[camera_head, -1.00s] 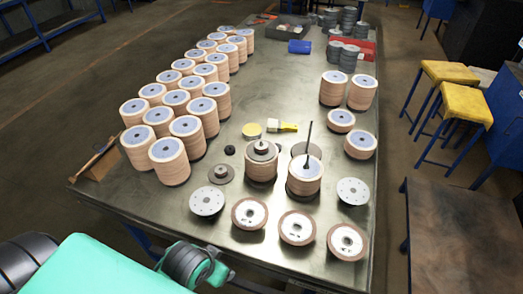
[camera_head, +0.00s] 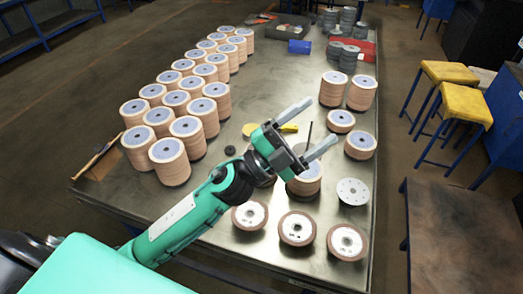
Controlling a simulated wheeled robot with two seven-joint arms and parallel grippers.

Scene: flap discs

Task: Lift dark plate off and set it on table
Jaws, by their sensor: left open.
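My left gripper (camera_head: 308,130) is open, its two fingers spread and pointing to the upper right over the middle of the table (camera_head: 225,262). My right gripper is not in view.
Several tall disc stacks (camera_head: 169,163) stand along the left.

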